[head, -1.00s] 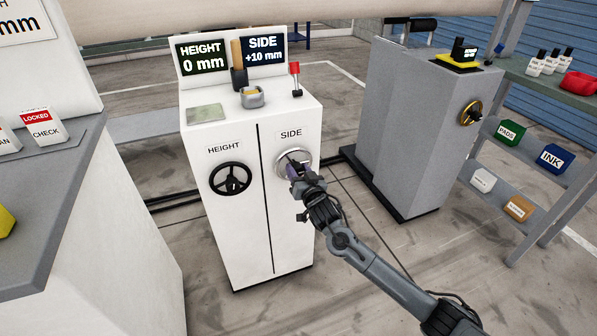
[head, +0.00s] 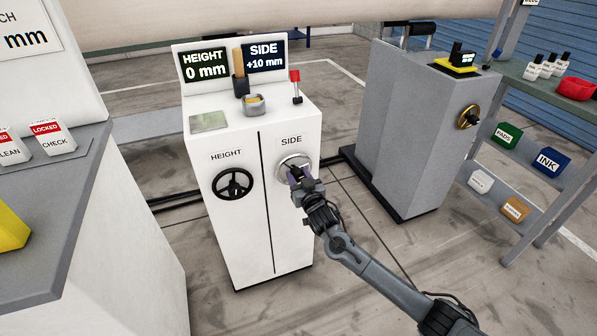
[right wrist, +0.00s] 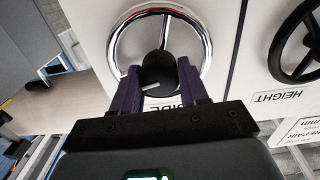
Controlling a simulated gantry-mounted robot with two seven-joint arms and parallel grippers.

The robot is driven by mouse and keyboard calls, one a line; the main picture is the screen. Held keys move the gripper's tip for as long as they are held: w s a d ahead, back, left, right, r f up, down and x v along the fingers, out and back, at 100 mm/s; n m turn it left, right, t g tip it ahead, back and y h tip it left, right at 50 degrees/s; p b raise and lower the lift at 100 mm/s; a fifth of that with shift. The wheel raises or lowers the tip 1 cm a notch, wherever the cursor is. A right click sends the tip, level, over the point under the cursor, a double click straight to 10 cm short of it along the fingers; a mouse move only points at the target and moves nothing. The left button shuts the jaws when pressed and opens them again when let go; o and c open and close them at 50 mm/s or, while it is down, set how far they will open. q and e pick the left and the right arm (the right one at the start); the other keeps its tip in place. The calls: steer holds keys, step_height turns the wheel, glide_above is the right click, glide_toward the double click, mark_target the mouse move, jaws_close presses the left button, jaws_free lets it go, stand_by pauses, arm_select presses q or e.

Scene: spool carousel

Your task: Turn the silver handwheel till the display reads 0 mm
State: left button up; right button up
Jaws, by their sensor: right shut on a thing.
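The silver handwheel (head: 284,163) sits under the SIDE label on the front of the white cabinet (head: 252,240). In the right wrist view the chrome rim (right wrist: 119,32) surrounds a dark hub (right wrist: 158,70) with a pale mark. My right gripper (head: 298,174) is shut on the hub, one purple finger on each side of it; it also shows in the right wrist view (right wrist: 158,85). The SIDE display (head: 264,57) reads +10 mm. The HEIGHT display (head: 205,66) reads 0 mm. My left gripper is out of view.
A black HEIGHT handwheel (head: 233,184) is left of the silver one. A red-topped lever (head: 295,77), a cup (head: 254,104) and a brush stand on the cabinet top. A grey cabinet (head: 400,140) with a yellow-black wheel stands to the right.

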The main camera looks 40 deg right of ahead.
steer(key=n+p, duration=0.1)
steer(key=p, duration=0.1)
steer(key=n+p, duration=0.1)
steer(key=n, duration=0.1)
steer(key=shift+a+r+n+p, duration=0.1)
steer(key=shift+r+n+p, duration=0.2)
steer(key=shift+r+p, duration=0.1)
steer(key=n+p, duration=0.2)
steer(key=shift+w+n, duration=0.1)
steer(key=shift+n, duration=0.3)
steer(key=n+p, duration=0.2)
steer(key=n, duration=0.1)
steer(key=shift+a+f+p, duration=0.1)
steer(key=shift+f+p, duration=0.05)
steer(key=shift+p, duration=0.15)
steer(key=shift+f+n+p, duration=0.1)
steer(key=shift+n+p, duration=0.6)
steer(key=shift+n, duration=1)
steer(key=o, duration=0.7)
steer(key=shift+c, duration=0.2)
steer(key=o, duration=0.4)
steer(key=shift+a+f, duration=0.1)
steer(key=shift+f, duration=0.05)
steer(key=shift+c, duration=0.2)
